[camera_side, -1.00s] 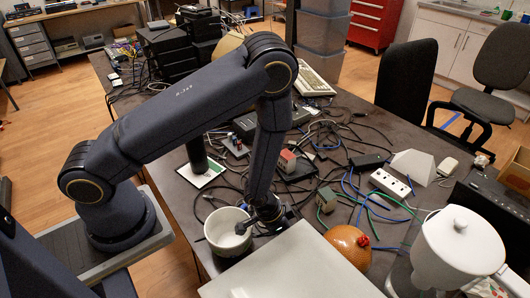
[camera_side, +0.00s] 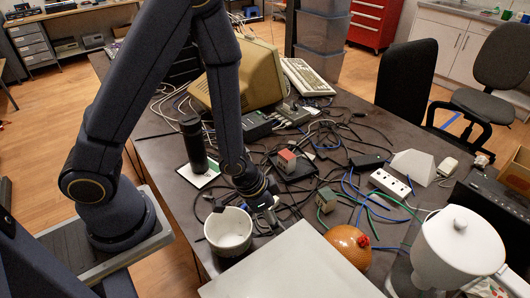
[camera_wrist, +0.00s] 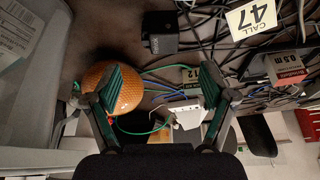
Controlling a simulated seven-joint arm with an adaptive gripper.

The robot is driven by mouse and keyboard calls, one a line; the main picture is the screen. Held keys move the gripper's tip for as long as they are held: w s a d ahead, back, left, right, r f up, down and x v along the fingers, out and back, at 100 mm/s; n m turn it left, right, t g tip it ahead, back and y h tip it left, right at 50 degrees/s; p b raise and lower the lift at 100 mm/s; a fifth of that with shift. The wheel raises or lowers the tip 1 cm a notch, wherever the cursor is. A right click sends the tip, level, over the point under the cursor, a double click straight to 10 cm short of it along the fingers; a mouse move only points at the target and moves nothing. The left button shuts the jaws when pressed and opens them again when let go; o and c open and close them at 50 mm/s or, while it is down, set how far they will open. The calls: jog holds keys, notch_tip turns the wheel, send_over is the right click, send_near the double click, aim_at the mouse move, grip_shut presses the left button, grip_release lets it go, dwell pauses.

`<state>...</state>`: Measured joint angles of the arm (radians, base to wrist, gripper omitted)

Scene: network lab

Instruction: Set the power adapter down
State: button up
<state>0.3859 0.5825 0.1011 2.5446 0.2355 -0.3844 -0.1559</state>
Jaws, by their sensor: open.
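A small black box that looks like the power adapter (camera_wrist: 160,32) rests on the dark table in the wrist view, ahead of my fingertips. Nothing holds it. My gripper (camera_wrist: 167,85) is open, with a finger on each side and no object gripped between them. In the side view my gripper (camera_side: 264,203) is above the table, just behind and right of the white bowl (camera_side: 228,236). The adapter is hard to make out there among the dark cables and my fingers.
A pale flat panel (camera_side: 295,268) lies in front of the bowl. An orange dimpled dome (camera_side: 348,246) also shows in the wrist view (camera_wrist: 128,92). Tangled cables, a white power strip (camera_side: 391,183) and a dark cylinder (camera_side: 194,145) clutter the table. A white jug (camera_side: 460,240) stands right.

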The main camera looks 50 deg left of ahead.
jog(key=a+r+n+t+y, duration=0.1)
jog(key=a+r+n, duration=0.35)
jog(key=r, duration=1.25)
jog(key=s+a+r, duration=0.5)
jog(key=s+r, duration=0.5)
jog(key=r, duration=0.1)
jog(key=shift+a+t+y, duration=0.2)
jog(key=shift+t+y, duration=0.1)
jog(key=shift+y, duration=0.1)
